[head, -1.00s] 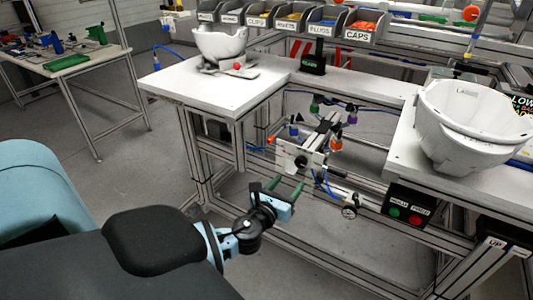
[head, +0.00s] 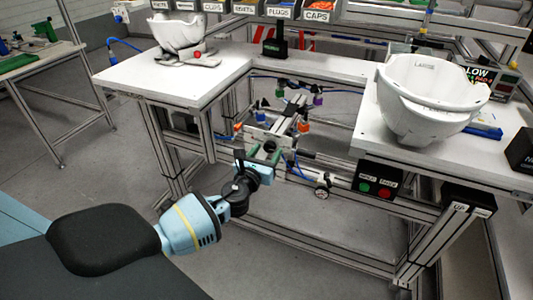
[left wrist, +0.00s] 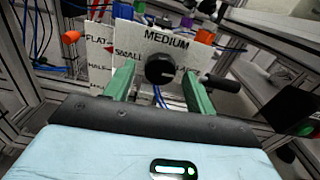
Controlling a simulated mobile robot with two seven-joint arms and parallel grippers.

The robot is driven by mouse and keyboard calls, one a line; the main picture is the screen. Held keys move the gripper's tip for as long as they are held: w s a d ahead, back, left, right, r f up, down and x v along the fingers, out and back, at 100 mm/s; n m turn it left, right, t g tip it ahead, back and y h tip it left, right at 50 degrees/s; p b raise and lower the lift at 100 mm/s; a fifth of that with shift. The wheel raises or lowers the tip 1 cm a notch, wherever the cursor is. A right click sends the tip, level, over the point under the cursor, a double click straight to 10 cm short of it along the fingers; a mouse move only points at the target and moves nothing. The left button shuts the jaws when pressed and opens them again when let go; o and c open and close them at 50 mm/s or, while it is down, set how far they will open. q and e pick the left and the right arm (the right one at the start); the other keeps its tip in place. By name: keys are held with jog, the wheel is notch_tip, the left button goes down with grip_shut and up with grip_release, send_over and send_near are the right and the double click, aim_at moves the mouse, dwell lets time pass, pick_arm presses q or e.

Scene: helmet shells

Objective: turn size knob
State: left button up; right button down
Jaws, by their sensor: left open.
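The size knob (left wrist: 160,70) is a round black dial on a white plate (left wrist: 150,42) in the left wrist view. The plate reads MEDIUM above the knob and SMALL to its left; the label to its right is partly covered. In the head view the knob (head: 270,146) is small, on the fixture between the benches. My left gripper (left wrist: 158,72) is open, its green fingers on either side of the knob in the picture. I cannot tell whether they touch it. The left gripper (head: 264,157) also shows in the head view, at the fixture. My right gripper is not in view.
A plate labelled FLAT and HALF (left wrist: 98,55) stands left of the knob plate. A black handle (left wrist: 222,83) sticks out to the right. White helmet shells stand on the left bench (head: 182,38) and right bench (head: 425,100). A button box (head: 378,181) hangs under the right bench.

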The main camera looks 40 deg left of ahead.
pick_arm(q)
jog(key=shift+w, duration=0.1)
jog(key=shift+c, duration=0.2)
jog(key=c, duration=0.9)
